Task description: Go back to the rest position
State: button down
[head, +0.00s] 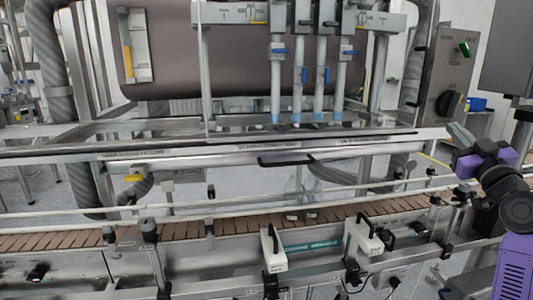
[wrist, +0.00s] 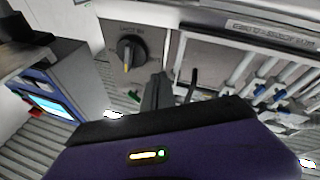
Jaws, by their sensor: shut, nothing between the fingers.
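My gripper (wrist: 155,85) shows in the wrist view as dark grey fingers beyond the purple and black wrist housing. The fingers are together, with nothing seen between them. In the head view my arm reaches in from the right edge, and the gripper (head: 460,135) points up and left in front of the machine's right end. The piston filler's black rotary knob (head: 448,103) is on a grey panel behind and above it. The knob also shows in the wrist view (wrist: 130,50), with a yellowish pointer mark. The gripper appears apart from the knob.
The slatted conveyor (head: 80,234) with rails crosses below the filling nozzles (head: 298,105). Faint clear containers (head: 295,190) seem to stand on it. White sensor brackets (head: 272,248) stick up at the front. A screen box (wrist: 50,95) is left in the wrist view.

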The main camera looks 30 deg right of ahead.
jog(key=s+a+f+m+g+p, duration=0.1)
jog(key=s+a+f+m, duration=0.1)
jog(key=a+f, duration=0.95)
jog(key=s+a+f+m+p, duration=0.1)
jog(key=s+a+f+m, duration=0.1)
jog(key=a+f, duration=0.95)
jog(key=s+a+f+n+g+y+p, duration=0.1)
jog(key=s+a+f+n+y, duration=0.1)
jog(key=s+a+y, duration=0.2)
jog(key=s+a+f+n+g+y+p, duration=0.1)
jog(key=s+a+f+n+y, duration=0.1)
jog(key=s+a, duration=0.9)
jog(key=s+a+f+n+y+p, duration=0.1)
jog(key=s+a+y, duration=0.4)
jog(key=a, duration=0.8)
jog(key=s+f+n, duration=0.1)
jog(key=s+n, duration=0.1)
jog(key=shift+s+f+g+y+p, duration=0.25)
jog(key=shift+s+g+y+p, duration=0.05)
jog(key=shift+s+g+p, duration=0.1)
jog(key=shift+w, duration=0.1)
